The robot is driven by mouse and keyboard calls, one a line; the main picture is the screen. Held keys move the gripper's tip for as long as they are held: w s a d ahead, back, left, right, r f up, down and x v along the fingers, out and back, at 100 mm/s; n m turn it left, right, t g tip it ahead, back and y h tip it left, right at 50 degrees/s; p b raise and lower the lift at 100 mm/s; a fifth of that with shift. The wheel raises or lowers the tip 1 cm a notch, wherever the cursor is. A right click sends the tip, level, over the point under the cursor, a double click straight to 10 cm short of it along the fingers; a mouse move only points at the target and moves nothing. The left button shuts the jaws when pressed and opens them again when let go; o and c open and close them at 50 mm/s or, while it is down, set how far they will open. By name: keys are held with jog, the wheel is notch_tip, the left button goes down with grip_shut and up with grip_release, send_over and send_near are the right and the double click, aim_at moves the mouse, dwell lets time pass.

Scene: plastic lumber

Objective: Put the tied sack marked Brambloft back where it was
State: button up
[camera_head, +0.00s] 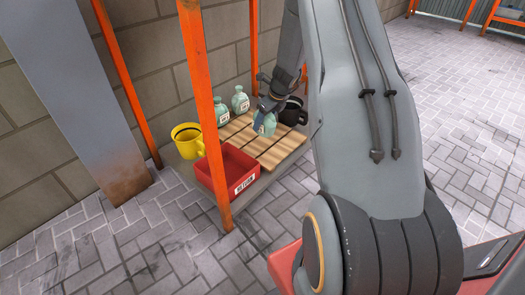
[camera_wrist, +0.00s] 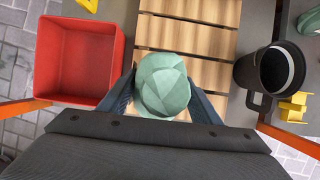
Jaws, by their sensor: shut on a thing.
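My gripper (camera_wrist: 162,86) is shut on a pale green tied sack (camera_wrist: 164,84), with one finger on each side of it. In the head view this sack (camera_head: 266,124) is upright over the wooden slats (camera_head: 284,146); I cannot tell whether it touches them. Its pale label shows in the head view but is too small to read. Two similar sacks stand at the back by the wall, one further left (camera_head: 221,114) and one nearer the middle (camera_head: 240,100). Their labels are also unreadable, so I cannot tell which is Brambloft.
A red open bin (camera_head: 232,182), empty inside, stands left of the slats (camera_wrist: 187,43). A yellow mug (camera_head: 187,140) is behind it. A black mug (camera_head: 293,112) is right of the slats, with a small yellow piece (camera_wrist: 292,107) beside it. Orange posts (camera_head: 206,110) frame the shelf.

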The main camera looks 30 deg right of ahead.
aim_at(273, 122)
notch_tip(273, 122, down, 10)
jog(key=b, duration=0.5)
jog(key=shift+r, duration=0.2)
jog(key=o, duration=1.7)
jog(key=shift+f, duration=0.2)
jog(key=shift+c, duration=0.2)
jog(key=shift+r, duration=0.15)
jog(key=p+v, duration=0.6)
jog(key=v, duration=0.6)
